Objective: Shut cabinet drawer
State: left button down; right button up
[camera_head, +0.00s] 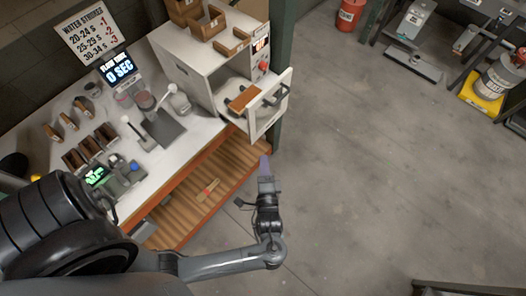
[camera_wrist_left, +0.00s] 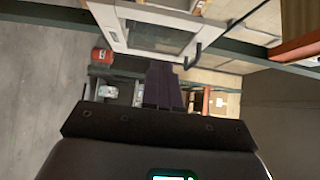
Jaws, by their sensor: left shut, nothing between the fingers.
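The white cabinet (camera_head: 191,72) stands on the far right end of the counter. Its drawer stands pulled out, with a white-framed front panel (camera_head: 256,126) that has a window and a dark handle (camera_head: 276,96). A brown piece and dark parts show inside the opening. My left gripper (camera_head: 265,161) is shut and empty, below and in front of the drawer front, apart from it in the picture. In the left wrist view, the shut fingers (camera_wrist_left: 163,75) point toward the drawer front (camera_wrist_left: 118,27) and its dark handle (camera_wrist_left: 191,56). My right gripper is not in view.
Wooden trays (camera_head: 205,24) sit on top of the cabinet. The white counter (camera_head: 196,126) holds small bottles, a press and brown holders, above a wooden lower shelf (camera_head: 184,211). A green post (camera_head: 281,40) stands beside the cabinet. The floor (camera_head: 380,160) on the right is open.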

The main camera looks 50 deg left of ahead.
aim_at(252, 126)
pick_arm(q)
jog(key=shift+w+a+p, duration=0.25)
jog(key=shift+w+a, duration=0.5)
jog(key=shift+a, duration=0.9)
jog(key=shift+w+a+p, duration=0.25)
jog(key=shift+w+a, duration=0.55)
jog(key=shift+a, duration=0.85)
jog(key=shift+w+a+p, duration=0.25)
jog(key=shift+w+a, duration=0.5)
jog(key=shift+a, duration=0.9)
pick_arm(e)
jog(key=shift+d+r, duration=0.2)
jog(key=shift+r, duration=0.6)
pick_arm(q)
jog(key=shift+a, duration=0.1)
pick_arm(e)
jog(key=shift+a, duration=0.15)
